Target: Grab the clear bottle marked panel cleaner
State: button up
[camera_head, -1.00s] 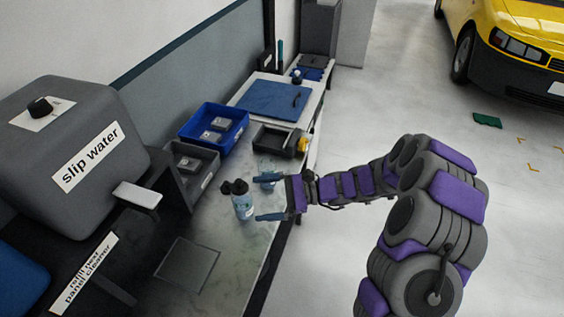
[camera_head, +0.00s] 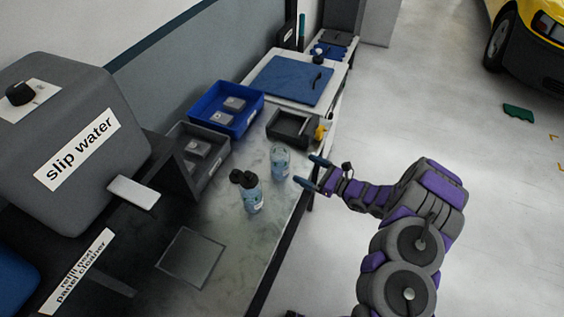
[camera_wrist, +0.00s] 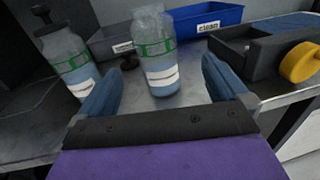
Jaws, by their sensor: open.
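A clear bottle (camera_head: 280,162) with bluish liquid stands upright on the worktop near its edge. In the wrist view this bottle (camera_wrist: 157,60) shows a green band and a white label, between and beyond the fingers. A second bluish bottle (camera_head: 252,196) with a dark top stands to its left, also in the wrist view (camera_wrist: 70,58). The print on both bottles is too small to read. My gripper (camera_head: 310,172) is open and empty, right of the clear bottle and apart from it. Its fingers (camera_wrist: 162,78) point toward that bottle.
A grey bin (camera_head: 208,172), a blue bin (camera_head: 240,107) and a dark tray (camera_head: 292,128) with a yellow item (camera_head: 321,132) stand behind the bottles. A grey tank (camera_head: 70,140) labelled "slip water" is at left. A flat square plate (camera_head: 190,258) lies in front.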

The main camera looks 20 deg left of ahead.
aim_at(289, 161)
jog(key=b+x, duration=0.1)
jog(key=x, duration=0.6)
jog(key=shift+a, duration=0.35)
jog(key=shift+s+f+b+x, duration=0.15)
jog(key=shift+b+x, duration=0.2)
jog(key=shift+x, duration=0.55)
jog(key=shift+f+b+x, duration=0.1)
jog(key=shift+b+x, duration=0.25)
jog(key=shift+x, duration=0.6)
jog(key=shift+s+f+b+x, duration=0.15)
jog(key=shift+b+x, duration=0.2)
jog(key=shift+x, duration=0.55)
jog(key=shift+c, duration=0.2)
jog(key=shift+d+r, duration=0.1)
jog(key=shift+d, duration=0.1)
jog(key=shift+c, duration=1.4)
jog(key=shift+a, duration=0.1)
jog(key=c, duration=0.8)
